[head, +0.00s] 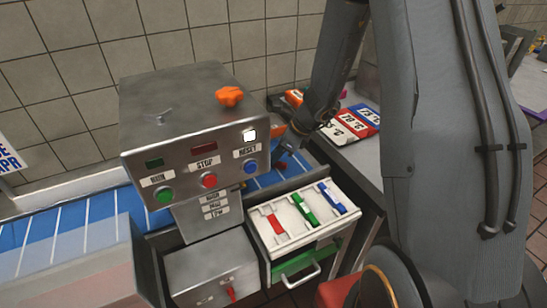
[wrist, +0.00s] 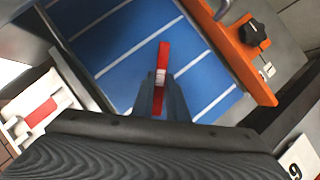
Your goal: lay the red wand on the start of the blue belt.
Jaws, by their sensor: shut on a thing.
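The red wand (wrist: 163,55) has a white band and is pinched in my gripper (wrist: 158,90) in the wrist view. My gripper is shut on it near the band, and the wand's red end points away from the fingers. It is above the blue belt (wrist: 120,40), which has white cross lines. I cannot tell if the wand touches the belt. In the head view the belt (head: 265,181) shows to the right of the metal control box, and its far left part shows too. My arm hides much of the area at the belt's right end.
A metal control box (head: 180,105) with buttons stands over the belt. An orange rail (wrist: 232,50) with a black knob borders the belt. Price cards (head: 345,125) lie behind.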

